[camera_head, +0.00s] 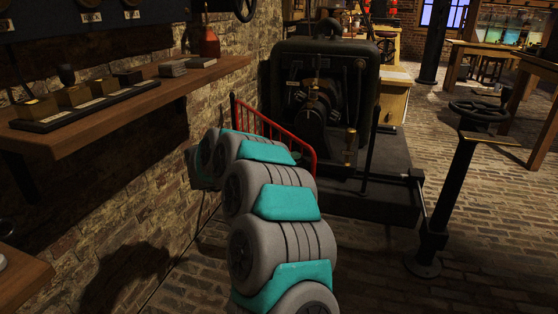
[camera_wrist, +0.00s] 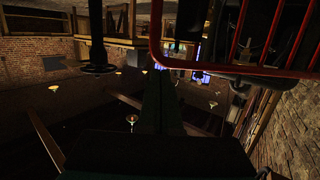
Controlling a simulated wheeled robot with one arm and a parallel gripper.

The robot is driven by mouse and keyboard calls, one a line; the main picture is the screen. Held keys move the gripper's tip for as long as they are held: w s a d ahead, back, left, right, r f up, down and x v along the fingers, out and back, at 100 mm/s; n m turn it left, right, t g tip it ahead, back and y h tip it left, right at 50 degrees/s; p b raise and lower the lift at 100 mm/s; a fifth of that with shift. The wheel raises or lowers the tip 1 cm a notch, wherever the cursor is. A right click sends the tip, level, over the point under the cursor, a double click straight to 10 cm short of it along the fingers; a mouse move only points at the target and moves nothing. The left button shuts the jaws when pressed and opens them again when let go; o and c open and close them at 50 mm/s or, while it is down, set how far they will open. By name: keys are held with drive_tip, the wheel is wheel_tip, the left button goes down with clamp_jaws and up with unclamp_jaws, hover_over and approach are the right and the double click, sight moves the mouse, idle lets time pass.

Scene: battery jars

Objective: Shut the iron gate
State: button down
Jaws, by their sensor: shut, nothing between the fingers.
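The iron gate is a red barred frame (camera_head: 275,128) in the head view, standing between the brick wall and the dark machine. My arm hides part of its left and lower portion. In the wrist view the gate's red rails and bars (camera_wrist: 235,73) fill the upper right. My gripper (camera_wrist: 161,82) shows there as dark fingers, shut and empty, with the tips close to the rounded corner of the red frame. I cannot tell whether they touch it. In the head view my gripper is hidden behind my arm. The gate's hinge and latch are not clear.
The dark machine (camera_head: 325,95) stands on a dark plinth (camera_head: 385,180) behind the gate. A wooden shelf (camera_head: 130,100) with small items juts from the wall at left. A handwheel on a post (camera_head: 455,190) stands at right. Brick floor is open at lower right.

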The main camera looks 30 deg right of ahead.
sight(310, 152)
drive_tip(key=d, duration=0.3)
drive_tip(key=d+f, duration=0.1)
drive_tip(key=d, duration=0.1)
drive_tip(key=shift+w, duration=0.2)
